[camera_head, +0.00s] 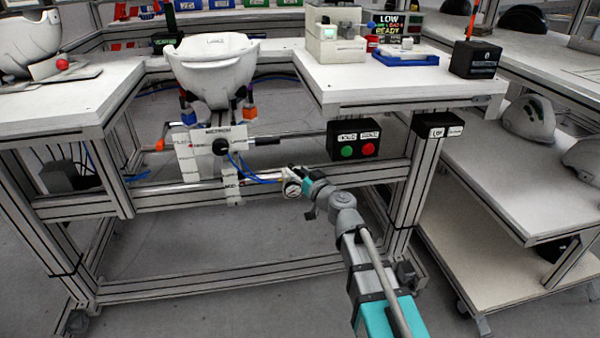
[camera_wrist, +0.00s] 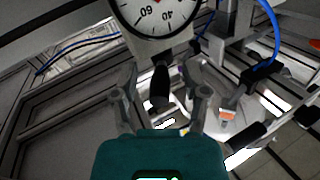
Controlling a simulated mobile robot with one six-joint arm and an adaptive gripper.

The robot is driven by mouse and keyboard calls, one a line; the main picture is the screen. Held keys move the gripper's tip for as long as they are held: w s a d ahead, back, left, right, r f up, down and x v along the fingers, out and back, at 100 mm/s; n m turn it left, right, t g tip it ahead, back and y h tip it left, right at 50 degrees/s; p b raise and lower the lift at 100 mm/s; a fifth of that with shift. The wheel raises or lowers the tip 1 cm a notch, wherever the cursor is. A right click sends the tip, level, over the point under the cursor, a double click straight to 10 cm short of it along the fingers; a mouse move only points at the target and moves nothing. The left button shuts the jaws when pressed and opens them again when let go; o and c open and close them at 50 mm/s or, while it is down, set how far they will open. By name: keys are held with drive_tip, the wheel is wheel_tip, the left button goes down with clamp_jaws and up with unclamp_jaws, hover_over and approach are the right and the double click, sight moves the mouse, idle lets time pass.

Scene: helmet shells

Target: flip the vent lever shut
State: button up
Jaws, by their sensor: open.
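A black-handled lever (camera_wrist: 160,84), which looks like the vent lever, hangs below the round white pressure gauge (camera_wrist: 158,12) in the wrist view. My gripper (camera_wrist: 164,98) is open, with one finger on either side of the black handle in the picture. I cannot tell whether either finger touches it. In the head view the small gauge (camera_head: 292,189) sits on the front of the bench frame, right at the end of my gripper (camera_head: 307,196). The lever is too small or hidden to make out there.
A white helmet shell (camera_head: 212,72) sits upside down on the fixture above. A button box (camera_head: 354,146) with green and red buttons hangs right of the fixture. Blue hoses (camera_wrist: 268,40) run beside the gauge. Bench legs and rails stand around my arm.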

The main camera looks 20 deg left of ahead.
drive_tip(key=v, duration=1.2)
idle(0.5)
drive_tip(key=s+d+f+m+g+h+p, duration=0.1)
drive_tip(key=d+f+g+h, duration=0.25)
drive_tip(key=d+f, duration=0.35)
drive_tip(key=s+d+f+m+g+h+p, duration=0.1)
drive_tip(key=d+f+m+g+h+p, duration=0.3)
drive_tip(key=d, duration=0.6)
drive_tip(key=s+d+f+m+h, duration=0.1)
drive_tip(key=d+h, duration=0.1)
drive_tip(key=d, duration=0.4)
drive_tip(key=s+d+f+m+g+h+b, duration=0.1)
drive_tip(key=s+d+h, duration=0.1)
drive_tip(key=d, duration=0.3)
drive_tip(key=s+d+f+m+g+h, duration=0.1)
drive_tip(key=s+d+f+h, duration=0.1)
drive_tip(key=d, duration=0.4)
drive_tip(key=shift+d+m+h, duration=0.3)
drive_tip(key=shift+m+h, duration=0.1)
drive_tip(key=shift+h, duration=0.35)
drive_tip(key=shift+s+g, duration=0.15)
drive_tip(key=shift+g, duration=0.1)
